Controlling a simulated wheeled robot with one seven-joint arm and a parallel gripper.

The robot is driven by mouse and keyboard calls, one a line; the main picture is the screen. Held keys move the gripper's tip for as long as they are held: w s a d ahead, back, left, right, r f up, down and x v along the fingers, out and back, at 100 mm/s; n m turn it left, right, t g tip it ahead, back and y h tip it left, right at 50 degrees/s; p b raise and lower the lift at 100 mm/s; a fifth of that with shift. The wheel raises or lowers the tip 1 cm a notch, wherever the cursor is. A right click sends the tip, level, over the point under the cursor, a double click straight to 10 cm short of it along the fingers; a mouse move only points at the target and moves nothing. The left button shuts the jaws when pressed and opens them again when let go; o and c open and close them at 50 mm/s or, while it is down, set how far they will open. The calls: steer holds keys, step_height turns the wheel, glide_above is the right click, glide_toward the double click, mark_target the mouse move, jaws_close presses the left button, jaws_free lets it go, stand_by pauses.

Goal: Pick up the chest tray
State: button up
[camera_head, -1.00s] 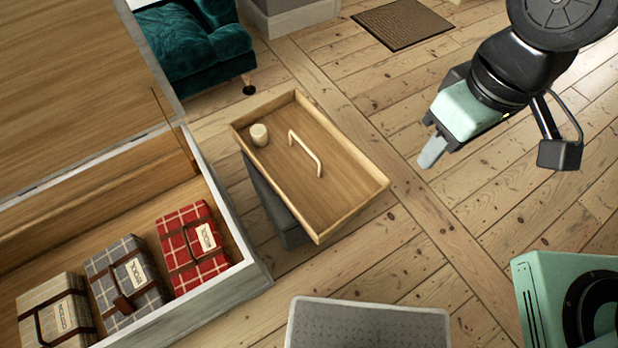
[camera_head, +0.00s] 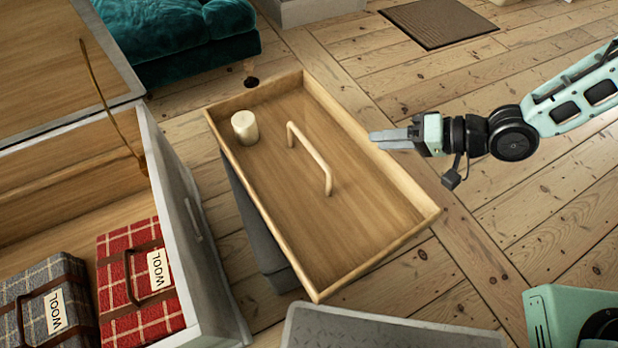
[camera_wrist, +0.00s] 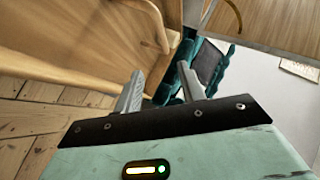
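The chest tray (camera_head: 270,210) is a shallow wooden tray with a raised rim and an arched wooden handle (camera_head: 309,158) across its middle. It rests on a dark grey block-like support that is mostly hidden beneath it. A small cream cylinder (camera_head: 245,127) stands in its far left corner. My gripper (camera_head: 385,139) is over the tray's right rim in the head view, pointing left towards the handle and apart from it. In the wrist view its two fingers (camera_wrist: 160,88) are spread with nothing between them, and the tray (camera_wrist: 80,45) shows at upper left.
An open chest (camera_head: 185,230) at left holds plaid wool blankets, including a red one (camera_head: 130,290). A teal tufted seat (camera_head: 180,40) stands behind. A brown mat (camera_head: 440,22) lies at the back. A grey textured surface (camera_head: 380,332) is at the front. Floorboards at right are largely clear.

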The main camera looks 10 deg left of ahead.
steer(key=a+f, duration=0.1)
steer(key=b, duration=0.6)
glide_toward(308, 143)
steer(key=a+f, duration=0.3)
steer(key=a, duration=0.1)
steer(key=shift+y, duration=0.3)
steer(key=b+x, duration=0.2)
steer(key=x, duration=0.1)
steer(key=b+x, duration=0.1)
steer(key=x, duration=0.1)
steer(key=shift+w+f, duration=0.2)
steer(key=shift+w, duration=0.1)
steer(key=shift+a, duration=0.1)
jaws_close()
steer(key=shift+r, duration=0.15)
